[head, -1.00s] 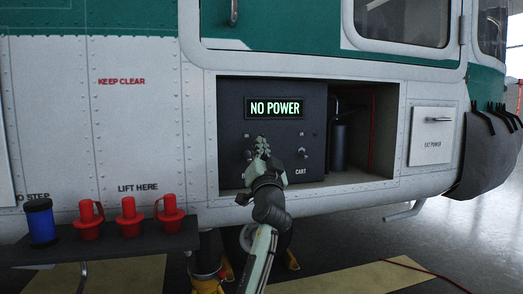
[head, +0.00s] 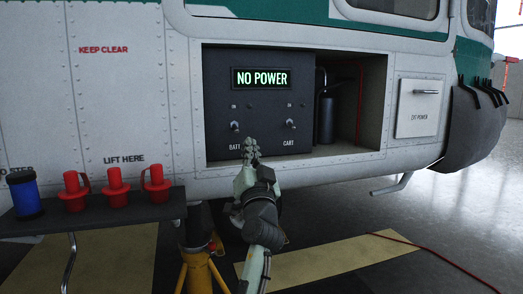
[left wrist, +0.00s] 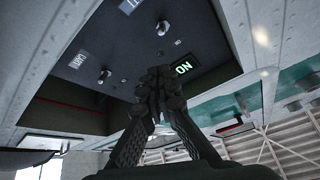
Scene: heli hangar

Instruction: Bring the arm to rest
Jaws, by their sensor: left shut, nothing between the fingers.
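My left gripper (head: 251,147) is shut and empty. In the head view it is in front of the lower edge of the dark power panel (head: 270,98), between the BATT and CART labels. The panel's display (head: 261,78) reads NO POWER. The BATT switch (head: 235,126) and the CART switch (head: 290,124) both show clear of the gripper. In the left wrist view the closed fingers (left wrist: 160,82) overlap part of the panel and its display (left wrist: 187,67). My right gripper is not in view.
A shelf (head: 110,213) at the left holds a blue cylinder (head: 25,194) and several red capped plugs (head: 116,188). A yellow jack (head: 196,265) stands below the hull. A recess with a dark cylinder (head: 326,118) is right of the panel. Open floor lies at the right.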

